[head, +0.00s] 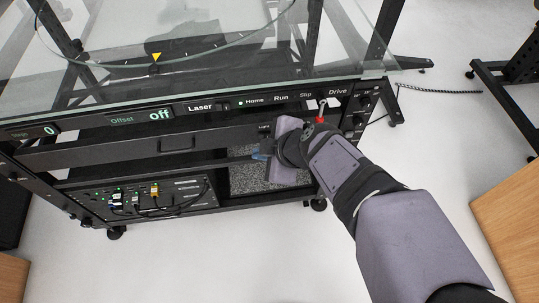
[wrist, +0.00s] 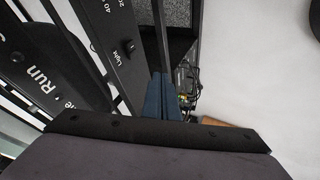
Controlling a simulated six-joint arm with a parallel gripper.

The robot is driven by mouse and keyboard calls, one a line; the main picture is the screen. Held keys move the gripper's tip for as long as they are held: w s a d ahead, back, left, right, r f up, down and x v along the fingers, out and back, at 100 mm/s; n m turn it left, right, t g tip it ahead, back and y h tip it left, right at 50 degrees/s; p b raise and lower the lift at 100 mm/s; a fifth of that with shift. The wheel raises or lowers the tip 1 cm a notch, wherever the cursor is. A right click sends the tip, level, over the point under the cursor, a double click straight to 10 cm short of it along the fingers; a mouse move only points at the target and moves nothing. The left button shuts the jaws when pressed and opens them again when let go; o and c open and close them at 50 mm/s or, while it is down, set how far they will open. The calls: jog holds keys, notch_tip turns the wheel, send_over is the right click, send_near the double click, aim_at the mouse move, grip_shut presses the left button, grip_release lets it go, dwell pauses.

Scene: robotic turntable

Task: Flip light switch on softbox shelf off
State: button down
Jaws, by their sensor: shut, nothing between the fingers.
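The light switch (wrist: 129,46) is a small black toggle beside the white word "Light" on a dark shelf panel (wrist: 108,50) in the wrist view. Whether it is set on or off is too small to tell. In the head view the same shelf front (head: 110,149) runs below the control strip, and my wrist and hand cover the area by the "Light" label. My gripper (head: 259,156) has blue fingers, held together and empty, just below and left of my wrist. In the wrist view the gripper (wrist: 163,84) is beside the panel, apart from the switch.
A control strip (head: 180,109) with a laser switch and a red-tipped drive lever (head: 321,112) lies above the shelf. A glass top (head: 200,75) overhangs it. Below is a rack unit with cables (head: 140,197). Open floor (head: 270,255) lies in front.

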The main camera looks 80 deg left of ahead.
jog(key=v, duration=0.6)
jog(key=shift+s+d+r, duration=0.3)
jog(key=shift+d, duration=0.15)
jog(key=w+d+f+m+t+h, duration=0.1)
jog(key=w+d+f+m+h, duration=0.2)
jog(key=d+f+m, duration=0.45)
jog(key=w+d+f+m+t+h, duration=0.15)
jog(key=w+d+f+m, duration=0.25)
jog(key=d+m, duration=0.6)
jog(key=w+d+m+t+h, duration=0.1)
jog(key=w+d+m, duration=0.5)
jog(key=d, duration=0.6)
jog(key=w+d+r+m, duration=0.1)
jog(key=w+d+m, duration=0.4)
jog(key=w+d, duration=0.45)
jog(key=w+d+m+t+h, duration=0.1)
jog(key=w+d+m, duration=0.45)
jog(key=d, duration=0.75)
notch_tip(320, 180, up, 30)
jog(key=p, duration=2.9)
